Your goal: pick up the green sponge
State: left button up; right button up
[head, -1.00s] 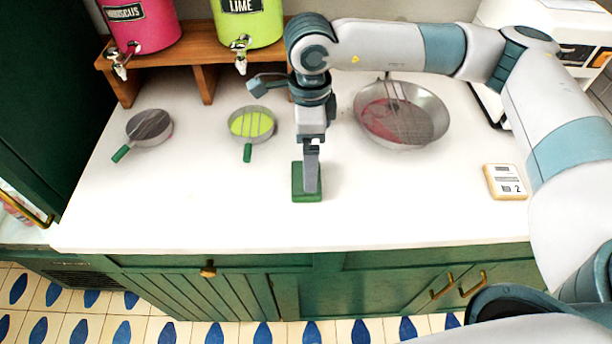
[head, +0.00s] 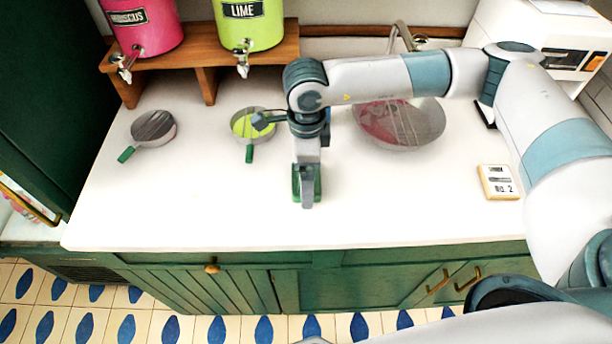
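The green sponge (head: 317,188) lies on the white counter near its front middle. My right gripper (head: 307,196) points down right at the sponge, and its near finger covers the sponge's middle. Green shows on both sides of that finger. Whether the fingers are closed on the sponge or still apart cannot be seen, as the far finger is hidden. My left gripper is not in view.
A large metal bowl (head: 425,125) is behind right, partly under my arm. A number card (head: 497,182) lies right. Dispensers stand on a wooden shelf (head: 205,85). The front left counter is clear.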

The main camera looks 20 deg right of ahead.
dwell(0.4)
jog(key=c, duration=1.2)
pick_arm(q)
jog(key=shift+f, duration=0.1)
pick_arm(e)
jog(key=shift+r+b, duration=0.45)
jog(key=shift+b, duration=0.05)
jog(key=r, duration=0.1)
jog(key=r+b, duration=0.2)
jog(key=shift+s+d+r, duration=0.1)
jog(key=shift+s+d, duration=0.15)
jog(key=shift+d, duration=0.1)
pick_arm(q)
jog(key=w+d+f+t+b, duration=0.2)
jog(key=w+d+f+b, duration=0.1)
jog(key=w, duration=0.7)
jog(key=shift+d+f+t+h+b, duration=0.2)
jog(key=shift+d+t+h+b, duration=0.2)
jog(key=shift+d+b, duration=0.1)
pick_arm(e)
jog(key=s+d+r, duration=0.6)
jog(key=s+d, duration=0.1)
jog(key=shift+s+d+r, duration=0.25)
jog(key=shift+d+r, duration=0.15)
